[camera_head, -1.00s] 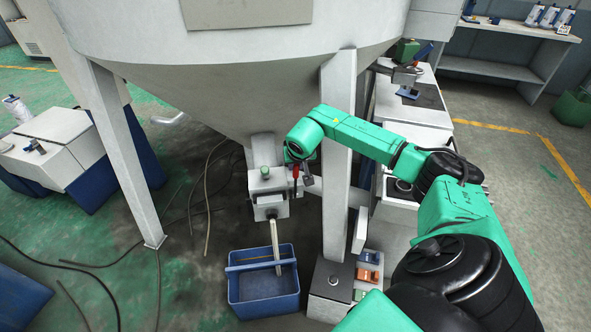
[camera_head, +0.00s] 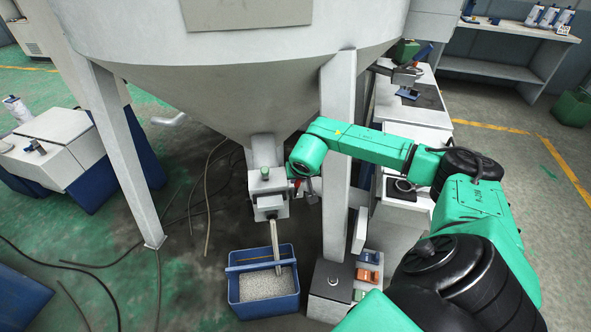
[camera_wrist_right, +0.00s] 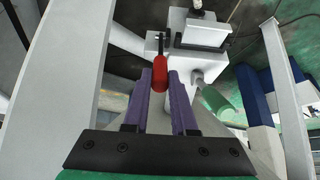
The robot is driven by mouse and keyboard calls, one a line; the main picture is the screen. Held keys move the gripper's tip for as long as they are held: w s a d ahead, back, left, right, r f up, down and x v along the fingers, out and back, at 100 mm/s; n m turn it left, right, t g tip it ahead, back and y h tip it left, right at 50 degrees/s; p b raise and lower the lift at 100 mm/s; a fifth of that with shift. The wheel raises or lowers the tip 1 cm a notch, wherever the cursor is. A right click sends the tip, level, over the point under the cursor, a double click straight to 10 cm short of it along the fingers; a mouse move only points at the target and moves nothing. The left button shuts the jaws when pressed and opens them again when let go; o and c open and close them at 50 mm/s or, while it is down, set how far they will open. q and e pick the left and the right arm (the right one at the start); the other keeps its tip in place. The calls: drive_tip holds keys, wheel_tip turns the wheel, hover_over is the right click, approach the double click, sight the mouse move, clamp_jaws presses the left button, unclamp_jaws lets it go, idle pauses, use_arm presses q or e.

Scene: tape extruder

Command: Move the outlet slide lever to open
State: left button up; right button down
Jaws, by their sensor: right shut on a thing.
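The outlet slide lever has a red handle (camera_wrist_right: 160,74) on a dark rod, at the white outlet box (camera_head: 268,184) under the large hopper. My right gripper (camera_wrist_right: 163,82) is shut on the red handle, which sits between its purple fingertips in the right wrist view. In the head view my right gripper (camera_head: 303,186) is at the right side of the outlet box and hides most of the lever. A pale spout (camera_head: 275,240) runs down from the box into a blue bin (camera_head: 263,311), which holds pale granules. My left gripper is not in view.
The hopper (camera_head: 240,95) stands on white legs; one leg (camera_head: 338,160) is close beside my right forearm. A small control box (camera_head: 330,290) with coloured switches (camera_head: 368,275) stands right of the bin. Dark hoses lie on the floor to the left.

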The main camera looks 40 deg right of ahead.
drive_tip(key=shift+s+a+f, duration=0.3)
drive_tip(key=shift+s+f, duration=0.05)
drive_tip(key=shift+s, duration=0.2)
drive_tip(key=shift+s+a+f, duration=0.3)
drive_tip(key=shift+s, duration=0.2)
drive_tip(key=shift+s+a+f+b, duration=0.45)
drive_tip(key=shift+s+f+b, duration=0.25)
drive_tip(key=shift+s+f, duration=0.1)
drive_tip(key=shift+s+a+f+b, duration=0.45)
drive_tip(key=shift+s+f+b, duration=0.25)
drive_tip(key=shift+s, duration=0.05)
drive_tip(key=shift+s+a+f+b, duration=0.15)
drive_tip(key=shift+s+f+b, duration=0.1)
drive_tip(key=shift+f+b, duration=0.2)
drive_tip(key=shift+s+a+f+b, duration=0.15)
drive_tip(key=shift+s+f+b, duration=0.05)
drive_tip(key=shift+f+b, duration=0.25)
drive_tip(key=c, duration=0.6)
unclamp_jaws()
drive_tip(key=shift+r, duration=0.2)
drive_tip(key=shift+c, duration=0.2)
drive_tip(key=shift+r+p, duration=0.1)
drive_tip(key=shift+p, duration=0.2)
